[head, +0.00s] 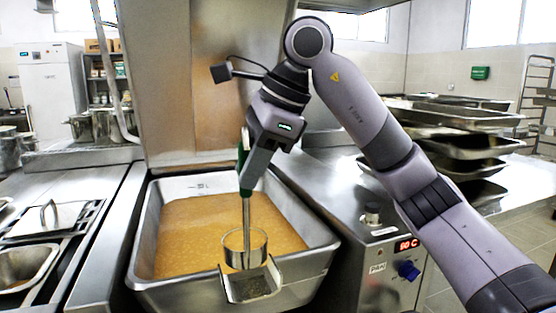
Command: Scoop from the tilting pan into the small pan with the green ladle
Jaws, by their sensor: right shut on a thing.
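The tilting pan (325,252) is a big rectangular steel vessel in the middle of the head view, with orange-brown food (185,240) in it. My right gripper (251,178) is shut on the green handle of the ladle (247,213), above the pan. The ladle hangs upright, its steel bowl (235,250) low at the pan's front, just behind the pouring lip (252,284). I cannot tell whether the bowl touches the food or what it holds. I cannot surely pick out the small pan. My left gripper is not in view.
The pan's raised lid (185,80) stands behind it. A control box with a red display (406,245) and blue knob is on the right. Stacked trays (465,145) lie on the right counter. A lidded steel well (48,222) and an open basin (18,268) are at left.

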